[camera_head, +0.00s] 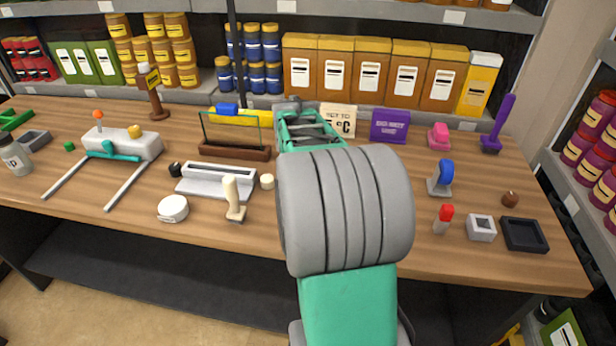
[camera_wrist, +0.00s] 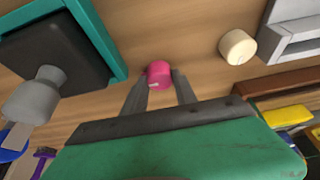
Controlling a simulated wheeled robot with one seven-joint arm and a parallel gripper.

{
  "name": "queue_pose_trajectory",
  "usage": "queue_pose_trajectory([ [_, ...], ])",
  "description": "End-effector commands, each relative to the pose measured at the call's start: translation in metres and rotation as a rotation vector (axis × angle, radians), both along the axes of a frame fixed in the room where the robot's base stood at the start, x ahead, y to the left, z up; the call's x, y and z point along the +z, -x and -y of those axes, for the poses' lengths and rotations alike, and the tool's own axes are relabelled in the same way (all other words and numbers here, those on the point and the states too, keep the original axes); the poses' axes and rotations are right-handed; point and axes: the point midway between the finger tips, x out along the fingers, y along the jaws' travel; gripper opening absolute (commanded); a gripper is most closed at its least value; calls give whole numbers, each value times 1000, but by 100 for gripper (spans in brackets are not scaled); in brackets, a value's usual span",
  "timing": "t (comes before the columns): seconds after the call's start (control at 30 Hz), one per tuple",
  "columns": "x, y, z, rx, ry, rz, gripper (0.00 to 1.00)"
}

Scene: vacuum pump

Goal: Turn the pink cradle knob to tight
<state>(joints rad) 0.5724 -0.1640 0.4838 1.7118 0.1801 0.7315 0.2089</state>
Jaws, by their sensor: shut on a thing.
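The pink knob (camera_wrist: 158,75) is a short round knob with a small pale mark on its side, seen in the wrist view. My gripper (camera_wrist: 160,78) has its two grey fingers on either side of the knob and is shut on it. The knob appears to be low at the wooden table top. Whether the mark points to tight cannot be told. In the head view my grey and green arm hides the knob and the fingers.
A cream round knob (camera_wrist: 237,46) stands close to the right in the wrist view, beside a grey metal piece (camera_wrist: 290,38). A teal-edged dark block (camera_wrist: 55,45) is at left. In the head view, a purple sign (camera_head: 390,125) and pink object (camera_head: 438,136) stand behind.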

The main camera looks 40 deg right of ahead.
Motion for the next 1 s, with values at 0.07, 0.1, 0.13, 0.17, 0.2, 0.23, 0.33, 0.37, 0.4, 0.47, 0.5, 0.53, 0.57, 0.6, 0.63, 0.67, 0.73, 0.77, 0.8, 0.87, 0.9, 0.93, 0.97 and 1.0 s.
queue_pose_trajectory([
  [0.07, 0, 0, 0, -3, -2, -1, 0],
  [0.1, 0, 0, -1, -3, -2, -1, 0],
  [0.13, 0, 0, -1, -3, -2, -1, 0],
  [0.17, 0, 0, 0, -3, -2, -1, 0],
  [0.2, 0, 0, 0, -3, -2, -1, 0],
  [0.23, 0, 0, 0, -3, -2, -1, 0],
  [0.33, 0, 0, 0, -2, -2, -1, 0],
  [0.37, 0, 0, -1, -2, -2, -1, 36],
  [0.4, 0, 0, 0, -2, -1, 0, 39],
  [0.47, 0, 0, 0, -2, -1, 0, 44],
  [0.5, 0, 0, 0, -2, -1, 0, 48],
  [0.53, 0, 0, 0, -2, -1, 0, 50],
  [0.57, 0, 0, 0, -2, -1, 0, 52],
  [0.6, 0, 0, 0, -2, -1, 0, 55],
  [0.63, 0, 0, 0, -2, -1, 0, 55],
  [0.67, 0, 0, 0, -2, 0, 1, 55],
  [0.73, 0, 0, 0, -2, 0, 1, 55],
  [0.77, 0, 0, 0, -2, 0, 1, 55],
  [0.8, 0, 0, 0, -2, 0, 1, 55],
  [0.87, 2, 0, -1, -2, 0, 1, 55],
  [0.9, 5, 1, -1, -1, 1, 3, 55],
  [0.93, 8, 1, -2, -1, 2, 3, 55],
  [0.97, 13, 2, -4, -1, 2, 3, 55],
  [1.0, 19, 4, -6, -1, 2, 3, 55],
])
